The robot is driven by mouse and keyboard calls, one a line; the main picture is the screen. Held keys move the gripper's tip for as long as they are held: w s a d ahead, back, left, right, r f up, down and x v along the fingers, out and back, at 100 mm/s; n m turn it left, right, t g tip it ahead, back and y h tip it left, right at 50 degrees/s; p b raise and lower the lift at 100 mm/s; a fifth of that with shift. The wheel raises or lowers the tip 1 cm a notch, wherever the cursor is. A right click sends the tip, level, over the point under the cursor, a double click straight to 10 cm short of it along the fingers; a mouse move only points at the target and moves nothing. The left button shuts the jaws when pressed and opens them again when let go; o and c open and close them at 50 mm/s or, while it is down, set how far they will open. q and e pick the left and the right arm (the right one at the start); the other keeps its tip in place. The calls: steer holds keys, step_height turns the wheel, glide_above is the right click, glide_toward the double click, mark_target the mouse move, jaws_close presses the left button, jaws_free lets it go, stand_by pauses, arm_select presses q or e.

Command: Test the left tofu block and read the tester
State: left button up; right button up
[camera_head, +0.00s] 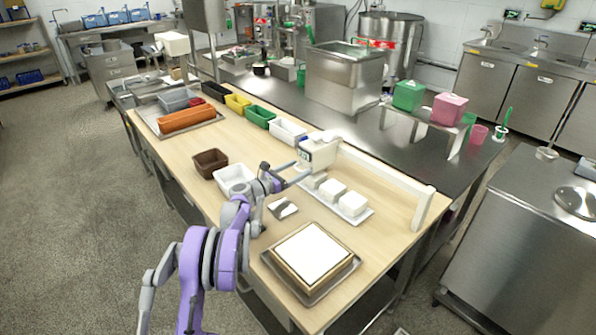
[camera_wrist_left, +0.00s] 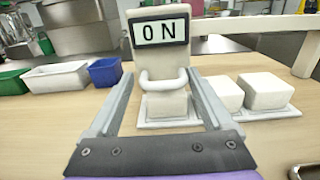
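The white tester (camera_head: 318,152) stands over the left end of the row of tofu blocks. The left tofu block (camera_wrist_left: 168,106) sits on a white plate below the handle, partly hidden. Whether the tester touches it I cannot tell. Two more white blocks, the middle one (camera_head: 332,190) and the right one (camera_head: 353,203), stand beside it. My right gripper is out of view.
A framed white slab on a metal tray (camera_head: 313,253) lies at the near table end. A small shiny tray (camera_head: 283,208) is left of the blocks. Brown (camera_head: 210,162) and white bins stand further left. A long white rail (camera_head: 385,175) runs behind the blocks.

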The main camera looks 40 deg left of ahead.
arm_select(q)
steer(key=s, duration=0.3)
steer(key=s+a, duration=0.1)
steer(key=s, duration=0.6)
steer(key=shift+a, duration=0.2)
steer(key=shift+s, duration=0.35)
